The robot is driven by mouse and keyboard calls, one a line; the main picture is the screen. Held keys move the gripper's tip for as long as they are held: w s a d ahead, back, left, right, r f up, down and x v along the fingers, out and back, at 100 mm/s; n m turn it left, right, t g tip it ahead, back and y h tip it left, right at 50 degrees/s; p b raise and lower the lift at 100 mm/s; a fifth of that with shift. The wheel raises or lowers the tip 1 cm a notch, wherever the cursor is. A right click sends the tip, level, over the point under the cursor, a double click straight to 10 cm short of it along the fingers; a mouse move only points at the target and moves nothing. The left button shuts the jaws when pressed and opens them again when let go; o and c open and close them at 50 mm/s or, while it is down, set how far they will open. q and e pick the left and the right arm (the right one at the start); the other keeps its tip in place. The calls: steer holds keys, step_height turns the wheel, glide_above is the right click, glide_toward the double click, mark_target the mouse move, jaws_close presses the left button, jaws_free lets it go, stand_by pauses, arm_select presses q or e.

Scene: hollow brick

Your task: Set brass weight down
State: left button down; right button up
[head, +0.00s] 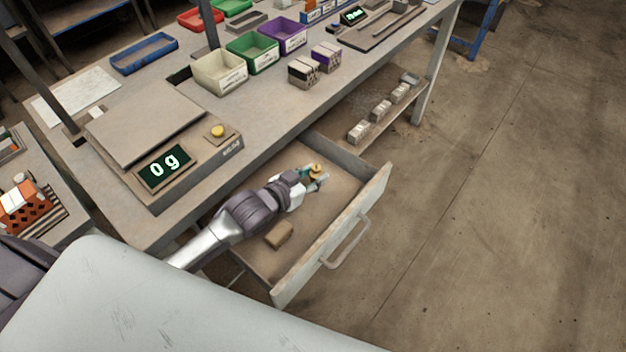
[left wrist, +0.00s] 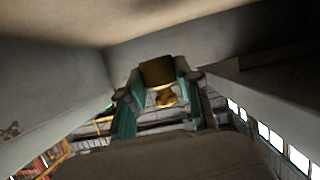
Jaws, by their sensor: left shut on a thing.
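The brass weight (head: 316,168) is small and yellow-gold. My left gripper (head: 313,177) is shut on it, inside or just over the open drawer (head: 328,205) under the bench. In the left wrist view the brass weight (left wrist: 157,72) sits between the two green-sided fingers of my left gripper (left wrist: 160,92). Whether the weight touches the drawer floor I cannot tell. My right gripper is not in view.
A tan block (head: 279,236) lies in the drawer near my left arm. On the bench stand a scale (head: 163,168) reading 0 g and open bins, such as a green bin (head: 252,54). The drawer floor around the block looks mostly clear.

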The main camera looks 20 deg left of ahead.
arm_select(q)
steer(key=shift+f, duration=0.9)
steer(key=shift+f, duration=0.65)
steer(key=c, duration=0.8)
jaws_free()
steer(key=shift+r, duration=0.2)
steer(key=v, duration=0.7)
steer(key=shift+s+r, duration=0.2)
steer(key=shift+r, duration=0.35)
